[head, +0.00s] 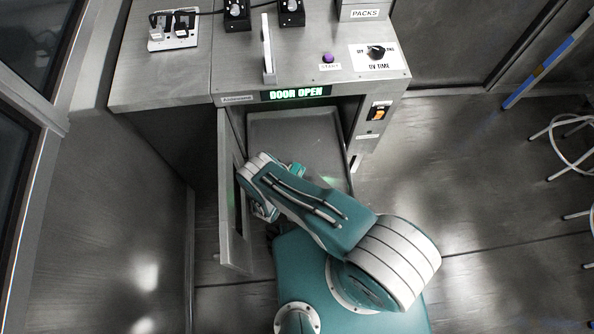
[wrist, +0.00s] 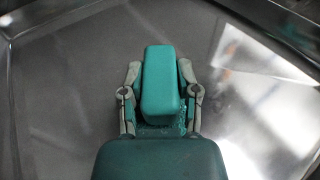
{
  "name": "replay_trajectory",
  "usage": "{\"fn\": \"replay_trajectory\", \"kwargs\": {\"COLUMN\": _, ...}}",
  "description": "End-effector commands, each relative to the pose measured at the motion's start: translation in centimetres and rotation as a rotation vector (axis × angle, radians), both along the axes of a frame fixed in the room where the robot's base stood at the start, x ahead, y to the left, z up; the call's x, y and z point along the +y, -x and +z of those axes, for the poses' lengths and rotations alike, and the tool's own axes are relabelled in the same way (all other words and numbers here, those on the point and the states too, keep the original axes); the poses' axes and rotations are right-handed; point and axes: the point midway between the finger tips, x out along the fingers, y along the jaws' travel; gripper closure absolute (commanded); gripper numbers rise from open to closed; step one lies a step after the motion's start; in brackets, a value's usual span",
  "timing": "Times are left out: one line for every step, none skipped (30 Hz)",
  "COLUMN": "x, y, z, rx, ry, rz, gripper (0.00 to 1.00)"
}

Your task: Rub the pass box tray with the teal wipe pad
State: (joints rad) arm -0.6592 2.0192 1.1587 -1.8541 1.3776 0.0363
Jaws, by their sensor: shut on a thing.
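The teal wipe pad (wrist: 160,80) is between the two fingers of my gripper (wrist: 161,90) in the wrist view. My gripper is shut on it. The pad is over the grey metal tray (wrist: 65,80) of the pass box; I cannot tell whether it touches the surface. In the head view the tray (head: 295,130) shows inside the open pass box, under the lit "DOOR OPEN" sign. My arm reaches into the opening from the front and hides the tray's near part. The gripper and pad are mostly hidden there behind the arm.
The pass box door (head: 234,200) stands open on the left, close beside my arm. A UV time dial (head: 376,51) and purple start button (head: 328,57) are on the box top. A stool (head: 570,140) stands far right.

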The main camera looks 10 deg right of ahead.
Motion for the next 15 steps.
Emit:
{"fn": "replay_trajectory", "kwargs": {"x": 0.1, "y": 0.0, "z": 0.0, "rx": -0.001, "ry": -0.001, "rz": 0.000, "gripper": 1.00}}
{"fn": "replay_trajectory", "kwargs": {"x": 0.3, "y": 0.0, "z": 0.0, "rx": -0.001, "ry": -0.001, "rz": 0.000, "gripper": 1.00}}
{"fn": "replay_trajectory", "kwargs": {"x": 0.5, "y": 0.0, "z": 0.0, "rx": -0.001, "ry": -0.001, "rz": 0.001, "gripper": 1.00}}
{"fn": "replay_trajectory", "kwargs": {"x": 0.7, "y": -0.1, "z": 0.0, "rx": -0.002, "ry": 0.000, "rz": 0.001, "gripper": 1.00}}
{"fn": "replay_trajectory", "kwargs": {"x": 0.9, "y": -0.1, "z": 0.0, "rx": -0.002, "ry": 0.000, "rz": 0.001, "gripper": 1.00}}
{"fn": "replay_trajectory", "kwargs": {"x": 1.3, "y": -0.1, "z": 0.0, "rx": -0.002, "ry": -0.001, "rz": 0.001, "gripper": 1.00}}
{"fn": "replay_trajectory", "kwargs": {"x": 1.5, "y": -0.1, "z": -0.1, "rx": -0.002, "ry": -0.001, "rz": 0.001, "gripper": 1.00}}
{"fn": "replay_trajectory", "kwargs": {"x": 1.7, "y": -0.1, "z": -0.1, "rx": -0.002, "ry": -0.001, "rz": 0.001, "gripper": 1.00}}
{"fn": "replay_trajectory", "kwargs": {"x": 2.1, "y": -0.1, "z": -0.1, "rx": -0.003, "ry": 0.000, "rz": 0.000, "gripper": 1.00}}
{"fn": "replay_trajectory", "kwargs": {"x": 2.3, "y": -0.1, "z": -0.1, "rx": -0.002, "ry": 0.000, "rz": 0.001, "gripper": 1.00}}
{"fn": "replay_trajectory", "kwargs": {"x": 2.5, "y": -0.1, "z": -0.1, "rx": -0.002, "ry": 0.000, "rz": 0.001, "gripper": 1.00}}
{"fn": "replay_trajectory", "kwargs": {"x": 2.8, "y": -0.1, "z": -0.2, "rx": -0.002, "ry": 0.001, "rz": 0.000, "gripper": 1.00}}
{"fn": "replay_trajectory", "kwargs": {"x": 3.0, "y": -0.1, "z": -0.2, "rx": -0.002, "ry": 0.000, "rz": 0.000, "gripper": 1.00}}
{"fn": "replay_trajectory", "kwargs": {"x": 3.2, "y": -0.1, "z": -0.2, "rx": -0.002, "ry": 0.000, "rz": 0.000, "gripper": 1.00}}
{"fn": "replay_trajectory", "kwargs": {"x": 3.4, "y": -0.1, "z": -0.3, "rx": -0.002, "ry": 0.001, "rz": 0.000, "gripper": 1.00}}
